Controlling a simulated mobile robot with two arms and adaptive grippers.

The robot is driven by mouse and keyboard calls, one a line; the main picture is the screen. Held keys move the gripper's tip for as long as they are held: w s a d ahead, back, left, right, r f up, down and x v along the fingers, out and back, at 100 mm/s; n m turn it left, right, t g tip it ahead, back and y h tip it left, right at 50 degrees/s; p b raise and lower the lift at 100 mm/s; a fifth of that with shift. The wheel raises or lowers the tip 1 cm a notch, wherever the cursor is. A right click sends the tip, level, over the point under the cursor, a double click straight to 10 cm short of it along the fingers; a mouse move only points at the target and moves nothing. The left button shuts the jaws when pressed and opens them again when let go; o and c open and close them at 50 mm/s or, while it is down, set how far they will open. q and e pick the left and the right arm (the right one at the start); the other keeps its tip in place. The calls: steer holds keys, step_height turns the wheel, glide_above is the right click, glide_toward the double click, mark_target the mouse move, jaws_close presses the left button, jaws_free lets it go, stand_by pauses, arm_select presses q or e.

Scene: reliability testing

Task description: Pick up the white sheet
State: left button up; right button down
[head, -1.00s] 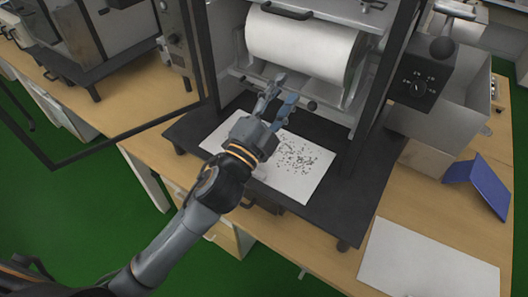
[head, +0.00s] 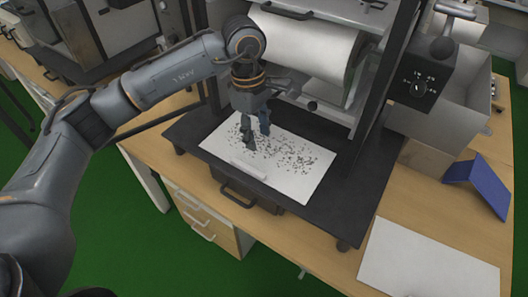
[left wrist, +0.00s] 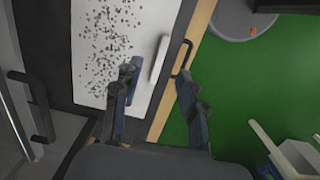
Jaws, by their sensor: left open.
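A white sheet (head: 300,187) strewn with dark specks lies flat on the black base plate of the machine, and it also shows in the left wrist view (left wrist: 146,30). A small white bar-shaped handle (head: 248,171) stands at its near edge. My left gripper (head: 256,140) points down over the sheet's left part, open and empty. In the left wrist view the handle (left wrist: 158,58) shows beyond and between its two spread fingers (left wrist: 155,76). I cannot tell the exact height of the fingertips above the sheet. My right gripper is not in view.
A large white roller (head: 318,45) sits in the machine frame behind the sheet. A black control box (head: 420,78) is at the right. A plain white panel (head: 425,262) and a blue folded piece (head: 480,185) lie on the wooden table (head: 405,205).

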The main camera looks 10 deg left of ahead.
arm_select(q)
steer(key=a+y, duration=0.1)
steer(key=a, duration=0.1)
steer(key=p, duration=0.2)
glide_above(248, 167)
steer(key=f, duration=0.7)
steer(key=shift+w+d+f, duration=0.15)
steer(key=shift+d+f, duration=0.05)
steer(key=shift+f, duration=0.1)
steer(key=f+p, duration=0.2)
steer(key=f, duration=0.3)
steer(key=shift+a+f, duration=0.15)
steer(key=shift+a, duration=0.05)
jaws_close()
